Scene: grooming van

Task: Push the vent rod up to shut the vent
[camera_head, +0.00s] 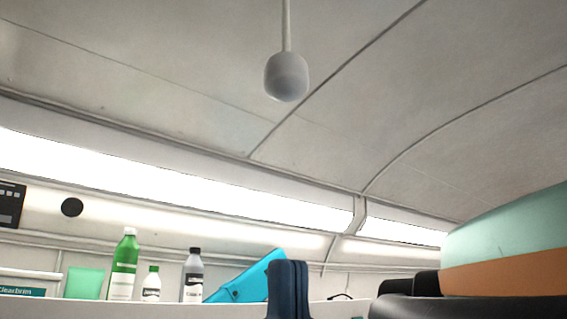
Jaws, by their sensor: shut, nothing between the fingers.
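The vent rod (286,28) hangs straight down from above the top edge of the head view. Its rounded grey knob (287,77) is at the lower end, with nothing touching it. The vent itself and the rod's top are out of view.
A large mint and orange shape fills the lower right. The space around the knob is clear.

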